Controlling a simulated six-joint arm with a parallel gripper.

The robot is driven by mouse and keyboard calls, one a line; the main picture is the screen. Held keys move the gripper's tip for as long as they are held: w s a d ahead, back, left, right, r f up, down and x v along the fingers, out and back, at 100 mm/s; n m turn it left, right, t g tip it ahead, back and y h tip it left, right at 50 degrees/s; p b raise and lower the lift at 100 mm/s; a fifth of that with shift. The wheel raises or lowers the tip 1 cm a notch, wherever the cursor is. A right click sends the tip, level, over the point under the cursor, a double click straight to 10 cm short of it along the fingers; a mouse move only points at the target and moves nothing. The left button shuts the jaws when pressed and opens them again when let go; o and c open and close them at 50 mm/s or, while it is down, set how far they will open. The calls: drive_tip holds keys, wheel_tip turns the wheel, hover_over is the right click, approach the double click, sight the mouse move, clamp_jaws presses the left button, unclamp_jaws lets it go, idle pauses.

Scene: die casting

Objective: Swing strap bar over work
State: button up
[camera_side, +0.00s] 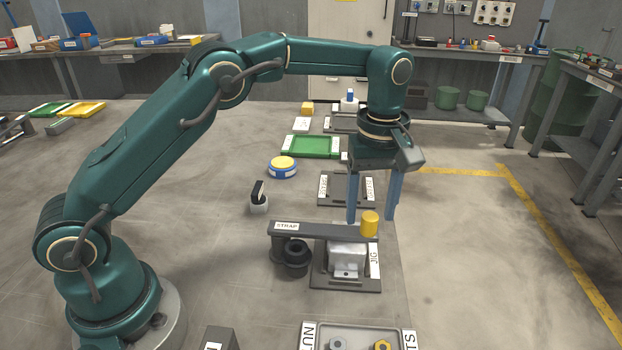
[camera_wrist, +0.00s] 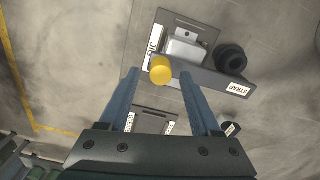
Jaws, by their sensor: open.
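The dark strap bar (camera_side: 320,231) runs from a black round post (camera_side: 292,262) to a yellow knob (camera_side: 370,223) at its right end. A light grey work block (camera_side: 348,257) sits on the dark jig plate (camera_side: 345,284). In the wrist view the bar (camera_wrist: 210,80) passes along the edge of the work (camera_wrist: 185,46); I cannot tell how much it overlaps it. My gripper (camera_side: 370,219) points down, open and empty. The knob (camera_wrist: 160,70) appears between its fingertips (camera_wrist: 160,76) in both views, with gaps beside it; its exact depth is unclear.
Another labelled dark plate (camera_side: 346,189) lies behind the jig. A grey tray (camera_side: 365,327) with nuts stands in front. A blue and yellow round button (camera_side: 283,167) and a small black-topped block (camera_side: 259,198) stand left. The floor to the right is clear.

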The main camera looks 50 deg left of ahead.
drive_tip(key=shift+r, duration=2.35)
drive_tip(key=shift+a+r, duration=0.1)
drive_tip(key=shift+r, duration=0.3)
wheel_tip(320, 180, up, 8)
drive_tip(key=t, duration=0.2)
hover_over(343, 231)
drive_tip(key=s+a+r+m+t, duration=0.2)
drive_tip(key=s+r, duration=0.2)
drive_tip(key=s, duration=0.3)
drive_tip(key=s+a+f+m+t, duration=0.1)
drive_tip(key=s+a+f+m, duration=0.1)
drive_tip(key=s+f+m, duration=0.7)
drive_tip(key=shift+s+f+t, duration=0.3)
drive_tip(key=shift+s+f, duration=0.35)
drive_tip(key=shift+f, duration=0.25)
